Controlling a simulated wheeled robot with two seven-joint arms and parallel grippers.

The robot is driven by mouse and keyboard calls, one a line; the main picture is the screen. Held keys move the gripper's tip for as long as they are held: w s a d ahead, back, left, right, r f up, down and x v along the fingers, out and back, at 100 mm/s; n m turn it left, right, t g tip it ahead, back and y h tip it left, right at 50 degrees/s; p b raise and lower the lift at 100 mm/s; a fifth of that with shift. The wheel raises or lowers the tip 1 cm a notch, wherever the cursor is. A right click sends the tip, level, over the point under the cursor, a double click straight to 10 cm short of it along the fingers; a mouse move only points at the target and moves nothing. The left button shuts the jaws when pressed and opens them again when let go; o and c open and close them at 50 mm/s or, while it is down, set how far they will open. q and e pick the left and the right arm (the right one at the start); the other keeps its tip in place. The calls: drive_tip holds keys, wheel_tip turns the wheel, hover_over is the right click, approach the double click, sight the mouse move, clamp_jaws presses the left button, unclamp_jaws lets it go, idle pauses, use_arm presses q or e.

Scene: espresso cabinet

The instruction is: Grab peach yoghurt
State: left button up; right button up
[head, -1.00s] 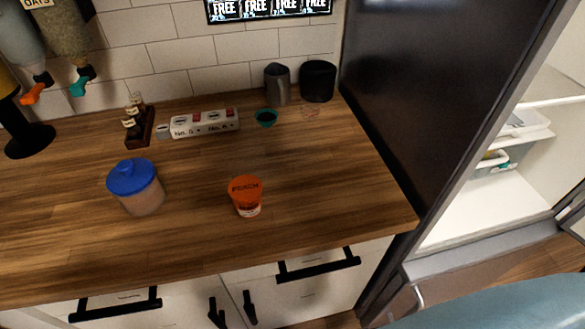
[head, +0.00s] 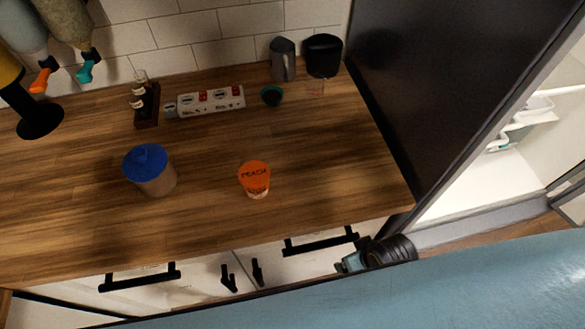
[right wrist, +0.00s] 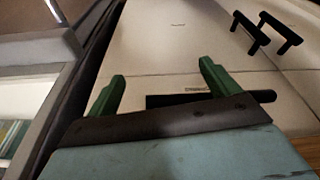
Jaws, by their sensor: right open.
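The peach yoghurt (head: 256,180) is a small cup with an orange lid marked PEACH. It stands upright on the wooden counter, near its front edge, in the head view. My right gripper (right wrist: 160,85) is open and empty in the right wrist view, its two green fingers spread in front of the white cabinet front and a black handle. In the head view a part of my right arm (head: 385,252) shows below the counter's front right corner, apart from the yoghurt. The yoghurt is not visible in the right wrist view. My left gripper is not seen.
A jar with a blue lid (head: 150,172) stands left of the yoghurt. The counter around the yoghurt is clear. An open fridge (head: 500,175) is at the right.

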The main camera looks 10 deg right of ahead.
drive_tip(key=w+a+r+n+t+y+p, duration=0.1)
drive_tip(key=w+a+r, duration=0.1)
drive_tip(key=r, duration=0.6)
drive_tip(key=w+a+r+t+p, duration=0.1)
drive_tip(key=w+r+p, duration=0.1)
drive_tip(key=r, duration=0.6)
drive_tip(key=n+t+y, duration=0.4)
drive_tip(key=n+y, duration=0.2)
drive_tip(key=y, duration=0.2)
approach(257, 175)
drive_tip(key=x, duration=0.7)
drive_tip(key=shift+a+f, duration=0.25)
drive_tip(key=shift+f, duration=0.05)
drive_tip(key=shift+x, duration=2.6)
drive_tip(key=shift+w+r, duration=0.15)
drive_tip(key=shift+r, duration=0.05)
drive_tip(key=shift+c, duration=0.2)
drive_tip(key=c, duration=1.1)
